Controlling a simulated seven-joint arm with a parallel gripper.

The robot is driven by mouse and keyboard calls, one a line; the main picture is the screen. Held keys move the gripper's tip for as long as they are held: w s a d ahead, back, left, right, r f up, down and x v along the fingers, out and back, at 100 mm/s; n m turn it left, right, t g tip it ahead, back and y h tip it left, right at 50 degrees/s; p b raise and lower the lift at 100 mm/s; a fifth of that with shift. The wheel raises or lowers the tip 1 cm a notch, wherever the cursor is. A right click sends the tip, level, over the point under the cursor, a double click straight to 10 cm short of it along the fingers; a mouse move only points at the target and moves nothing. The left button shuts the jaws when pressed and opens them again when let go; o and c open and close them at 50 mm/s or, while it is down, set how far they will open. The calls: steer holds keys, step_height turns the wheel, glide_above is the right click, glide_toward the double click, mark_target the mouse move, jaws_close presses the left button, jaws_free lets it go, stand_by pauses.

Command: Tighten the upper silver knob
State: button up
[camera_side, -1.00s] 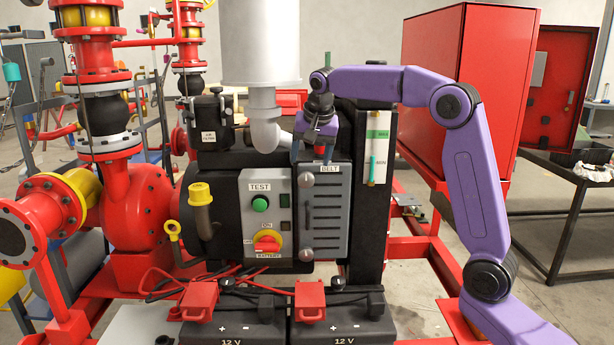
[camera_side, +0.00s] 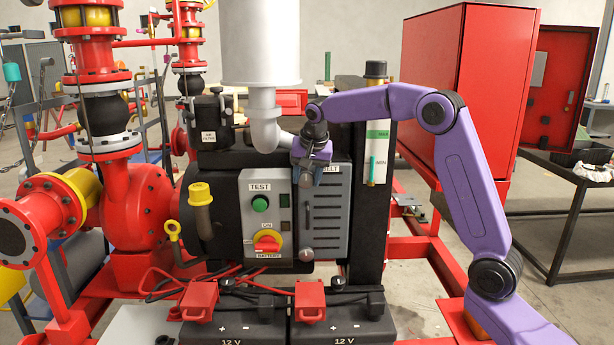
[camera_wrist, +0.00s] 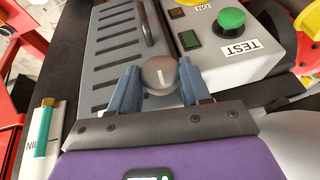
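The upper silver knob (camera_wrist: 160,76) is round with a pale line on its face, on the grey slotted BELT cover (camera_wrist: 112,58). In the wrist view it sits between the two blue fingertips of my gripper (camera_wrist: 157,72). The fingers look open, one on each side, with a small gap at least on the left; contact cannot be told. In the side view my gripper (camera_side: 305,174) is at the cover's upper left corner and mostly hides the upper knob. A lower silver knob (camera_side: 306,254) shows below the cover's handle (camera_side: 307,214).
The control box with a green TEST button (camera_side: 260,203) and a red-yellow battery switch (camera_side: 267,242) stands close to the left of the cover. A white-grey exhaust pipe (camera_side: 264,125) hangs just above left. A level gauge (camera_side: 376,155) stands to the right.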

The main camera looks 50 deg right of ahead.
steer(key=shift+w+a+g+h, duration=0.1)
steer(key=shift+a+g+h, duration=0.05)
steer(key=shift+g+h, duration=0.15)
steer(key=shift+c, duration=0.4)
steer(key=shift+n+g+h, duration=0.3)
steer(key=shift+g+h, duration=0.4)
steer(key=o, duration=1.1)
steer(key=shift+c, duration=0.2)
